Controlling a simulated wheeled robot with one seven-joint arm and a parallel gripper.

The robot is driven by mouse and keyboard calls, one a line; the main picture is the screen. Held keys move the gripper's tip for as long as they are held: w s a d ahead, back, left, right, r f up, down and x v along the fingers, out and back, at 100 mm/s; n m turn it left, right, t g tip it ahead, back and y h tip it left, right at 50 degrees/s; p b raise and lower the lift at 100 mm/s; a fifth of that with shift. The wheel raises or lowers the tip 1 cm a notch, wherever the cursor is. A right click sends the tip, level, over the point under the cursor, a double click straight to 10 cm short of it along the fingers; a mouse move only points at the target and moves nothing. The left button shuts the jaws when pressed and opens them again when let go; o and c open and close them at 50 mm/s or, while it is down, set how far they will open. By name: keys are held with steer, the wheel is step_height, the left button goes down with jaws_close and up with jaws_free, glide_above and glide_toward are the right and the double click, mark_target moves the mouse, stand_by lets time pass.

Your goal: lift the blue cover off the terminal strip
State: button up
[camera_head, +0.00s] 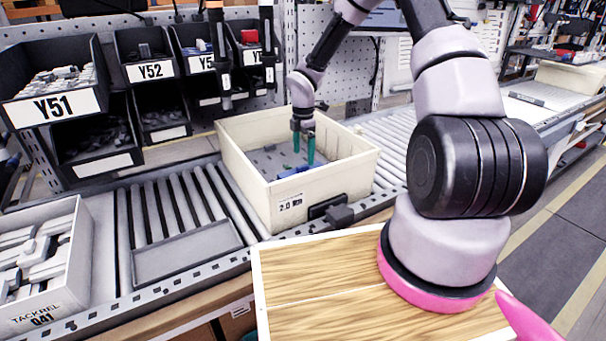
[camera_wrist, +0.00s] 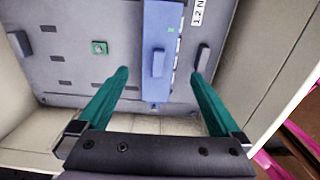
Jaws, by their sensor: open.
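The blue cover (camera_wrist: 158,55) is a long flat strip with a raised grip block along its middle, lying on a grey panel (camera_wrist: 75,65) in the wrist view. In the head view a small blue part of it (camera_head: 292,171) shows low inside the cream crate. My gripper (camera_wrist: 160,82) has two green fingers, spread wide. In the wrist view the fingertips are on either side of the blue cover's near part, with nothing between them in contact. In the head view my gripper (camera_head: 304,160) points down into the crate. The terminal strip is mostly hidden under the cover.
The cream crate (camera_head: 240,178) has high walls around my gripper and stands on a roller conveyor. A white tray of parts (camera_head: 45,318) stands at the left. Black bins such as Y51 (camera_head: 55,107) are behind. The conveyor rollers left of the crate are partly clear.

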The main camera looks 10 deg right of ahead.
mark_target(303, 165)
step_height(303, 165, down, 8)
steer(key=shift+w+f, duration=0.15)
steer(key=shift+f, duration=0.05)
jaws_close()
stand_by(0.4)
